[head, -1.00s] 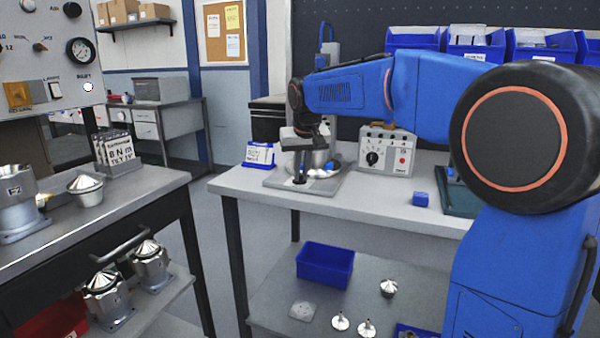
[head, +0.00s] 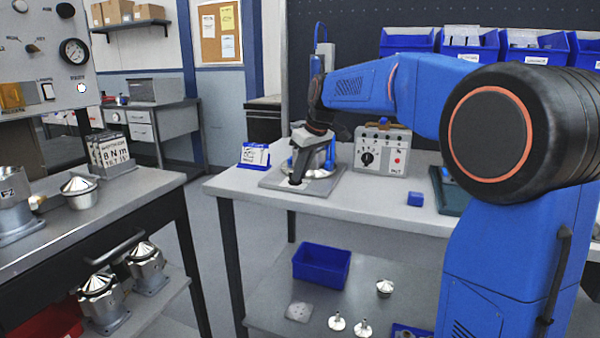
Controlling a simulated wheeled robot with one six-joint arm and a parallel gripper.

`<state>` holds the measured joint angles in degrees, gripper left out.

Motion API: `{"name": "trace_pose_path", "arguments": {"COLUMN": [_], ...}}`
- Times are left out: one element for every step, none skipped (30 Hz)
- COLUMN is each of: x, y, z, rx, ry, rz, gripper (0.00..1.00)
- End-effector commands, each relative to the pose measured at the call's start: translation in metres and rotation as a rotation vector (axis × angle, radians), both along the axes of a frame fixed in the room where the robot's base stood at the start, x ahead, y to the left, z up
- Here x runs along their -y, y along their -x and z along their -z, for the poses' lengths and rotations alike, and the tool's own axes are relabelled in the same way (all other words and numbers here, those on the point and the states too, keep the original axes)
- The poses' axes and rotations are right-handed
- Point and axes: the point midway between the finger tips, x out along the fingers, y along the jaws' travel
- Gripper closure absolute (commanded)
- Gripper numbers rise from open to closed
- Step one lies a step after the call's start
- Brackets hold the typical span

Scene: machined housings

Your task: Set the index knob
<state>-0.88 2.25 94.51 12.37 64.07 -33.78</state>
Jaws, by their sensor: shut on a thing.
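A silver metal housing (head: 318,160) stands on a flat grey fixture plate (head: 325,185) on the workbench. My gripper (head: 297,176) reaches down at the plate's front left, tilted. It is shut on a small dark knob (head: 296,182) low at the plate, mostly hidden by the fingers. Its marks and setting cannot be read. A grey box (head: 393,152) behind and to the right has a black dial (head: 367,159) with numbers around it and a red button. My gripper is apart from that box.
A blue holder with a white card (head: 255,156) stands left of the plate. A small blue block (head: 415,199) lies on the bench at right. An empty blue bin (head: 322,265) sits on the lower shelf. The bench front between plate and block is clear.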

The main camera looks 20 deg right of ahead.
Motion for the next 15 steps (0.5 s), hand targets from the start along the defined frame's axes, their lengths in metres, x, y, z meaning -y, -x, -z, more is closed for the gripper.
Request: {"name": "trace_pose_path", "arguments": {"x": [0.0003,0.0003,0.0003,0.0003,0.0003,0.0003,0.0003,0.0003,0.0003,0.0003,0.0003,0.0004,0.0004,0.0004,0.0004], "y": [-0.0001,-0.0001,-0.0002,-0.0002,-0.0001,-0.0002,-0.0001,-0.0001,-0.0002,-0.0002,-0.0002,-0.0001,-0.0001,-0.0001,-0.0002], "z": [-0.0005,-0.0005,-0.0005,-0.0005,-0.0005,-0.0005,-0.0005,-0.0005,-0.0005,-0.0005,-0.0005,-0.0005,-0.0005,-0.0005,-0.0004], "rx": [0.001,0.001,0.001,0.001,0.001,0.001,0.001,0.001,0.001,0.001,0.000,0.000,0.000,0.000,0.000], "ry": [0.000,0.000,0.000,0.001,0.001,0.001,0.001,0.001,0.001,0.000,0.001,0.001,0.001,0.001,0.001], "rz": [-0.003,-0.005,-0.007,-0.008,-0.008,-0.008,-0.008,-0.008,-0.008,-0.007,-0.007,-0.007,-0.007,-0.007,-0.007], "gripper": [1.00,1.00,1.00,1.00,1.00,1.00,1.00,1.00,1.00,1.00,1.00,1.00,0.85,0.78,0.71]}}
